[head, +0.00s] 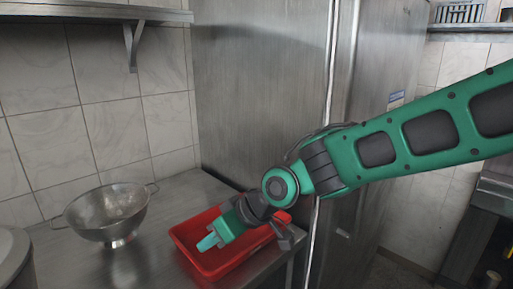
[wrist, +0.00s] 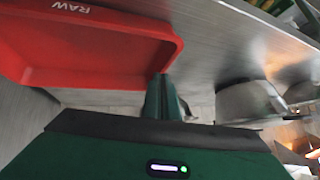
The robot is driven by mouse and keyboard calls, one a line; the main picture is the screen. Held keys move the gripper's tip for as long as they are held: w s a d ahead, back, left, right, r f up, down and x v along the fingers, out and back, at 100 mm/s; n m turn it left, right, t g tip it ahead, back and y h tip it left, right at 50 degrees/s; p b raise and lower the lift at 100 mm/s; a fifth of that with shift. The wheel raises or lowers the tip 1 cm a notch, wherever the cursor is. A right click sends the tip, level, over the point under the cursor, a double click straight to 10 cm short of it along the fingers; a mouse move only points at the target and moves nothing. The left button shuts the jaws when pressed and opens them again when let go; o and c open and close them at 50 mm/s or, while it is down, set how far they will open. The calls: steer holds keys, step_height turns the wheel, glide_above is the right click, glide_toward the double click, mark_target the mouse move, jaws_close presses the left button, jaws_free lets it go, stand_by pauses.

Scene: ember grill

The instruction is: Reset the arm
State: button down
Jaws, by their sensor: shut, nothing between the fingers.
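My gripper (head: 208,242) is over the left part of a red tray (head: 190,252) in the head view, its teal fingertips pointing left and down. The fingers are shut with nothing between them; the closed fingers also show in the wrist view (wrist: 164,84). My arm reaches in from the right and hides part of the tray. In the wrist view the red tray (wrist: 75,42) fills the upper left and has "RAW" on its wall. No contents show in its visible part. I cannot tell whether the fingertips touch the tray.
The tray stands on a steel counter (head: 150,262) near its right edge. A metal colander (head: 108,208) stands to the left, with a round metal container (head: 12,262) at the left edge. A steel cabinet (head: 260,90) rises behind. A wall shelf (head: 90,12) hangs at upper left.

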steer(key=w+d+m+t+h, duration=0.1)
steer(key=w+d+m+h, duration=0.2)
steer(key=d, duration=1.4)
steer(key=d+m+t+h, duration=0.25)
steer(key=d+m, duration=0.25)
steer(key=d, duration=1.1)
steer(key=s+d+f+m+g+h, duration=0.1)
steer(key=s+d+m+h, duration=0.2)
steer(key=d, duration=0.4)
steer(key=s+d+m+g, duration=0.1)
steer(key=s+d+m, duration=0.1)
steer(key=s+d, duration=0.4)
steer(key=s+d+f+m+g, duration=0.1)
steer(key=s+d+m+g, duration=0.3)
steer(key=s+d, duration=0.5)
steer(key=s+m, duration=0.1)
steer(key=s, duration=0.2)
steer(key=shift+s+f, duration=0.15)
steer(key=shift+f, duration=0.2)
steer(key=shift+y, duration=0.25)
